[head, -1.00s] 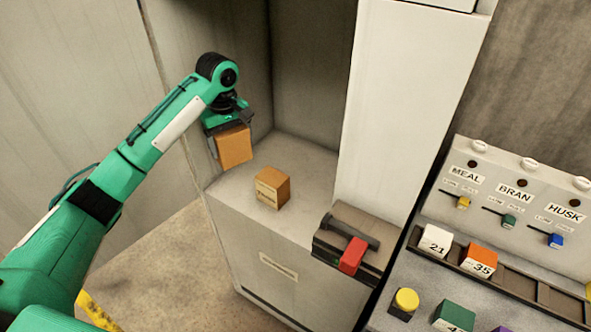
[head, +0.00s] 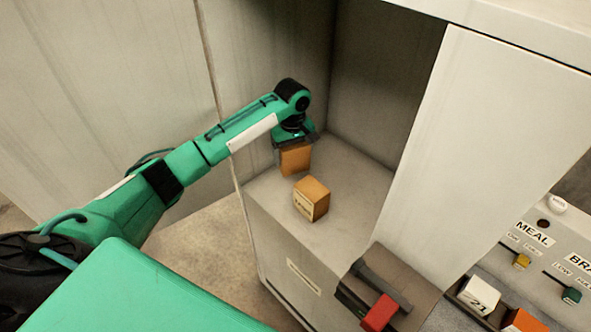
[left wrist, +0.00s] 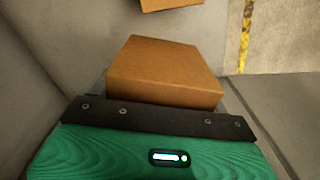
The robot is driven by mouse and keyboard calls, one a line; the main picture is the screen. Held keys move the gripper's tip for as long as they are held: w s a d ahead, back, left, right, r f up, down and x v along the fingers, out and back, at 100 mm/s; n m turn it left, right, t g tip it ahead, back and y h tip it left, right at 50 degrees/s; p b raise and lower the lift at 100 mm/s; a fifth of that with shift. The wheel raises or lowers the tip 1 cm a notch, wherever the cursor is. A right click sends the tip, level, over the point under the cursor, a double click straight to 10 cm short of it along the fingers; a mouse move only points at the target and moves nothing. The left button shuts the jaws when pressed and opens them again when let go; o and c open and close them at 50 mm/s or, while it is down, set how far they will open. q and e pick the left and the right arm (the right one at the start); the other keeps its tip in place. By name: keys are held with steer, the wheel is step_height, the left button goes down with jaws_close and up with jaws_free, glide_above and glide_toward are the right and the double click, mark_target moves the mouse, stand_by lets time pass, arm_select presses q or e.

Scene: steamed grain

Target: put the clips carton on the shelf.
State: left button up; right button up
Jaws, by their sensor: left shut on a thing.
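My left gripper (head: 295,143) is shut on an orange-brown carton (head: 295,160), which I take to be the clips carton; no readable label shows on it. It hangs below the jaws over the grey shelf (head: 349,172) in the recess, behind a second carton. I cannot tell whether its bottom touches the shelf. The held carton (left wrist: 165,72) also fills the middle of the left wrist view, beyond the dark jaw edge. My right gripper is not in view.
A second brown carton (head: 311,198) with a pale label sits near the shelf's front. A dark box with a red handle (head: 379,313) stands to the right, beside a white panel (head: 490,150). The shelf right of the cartons is clear.

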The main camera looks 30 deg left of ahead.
mark_target(293, 162)
arm_select(q)
step_height(293, 162, down, 4)
steer(key=shift+d+r, duration=0.1)
steer(key=shift+r, duration=0.1)
step_height(293, 162, down, 4)
steer(key=shift+f+p, duration=0.25)
steer(key=shift+p, duration=0.3)
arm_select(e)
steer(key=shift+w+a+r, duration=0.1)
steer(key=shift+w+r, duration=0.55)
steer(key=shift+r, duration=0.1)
arm_select(q)
steer(key=o, duration=1.2)
steer(key=shift+f, duration=0.15)
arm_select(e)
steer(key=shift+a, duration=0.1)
arm_select(q)
step_height(293, 162, up, 12)
steer(key=shift+r+b, duration=0.2)
steer(key=shift+b, duration=0.8)
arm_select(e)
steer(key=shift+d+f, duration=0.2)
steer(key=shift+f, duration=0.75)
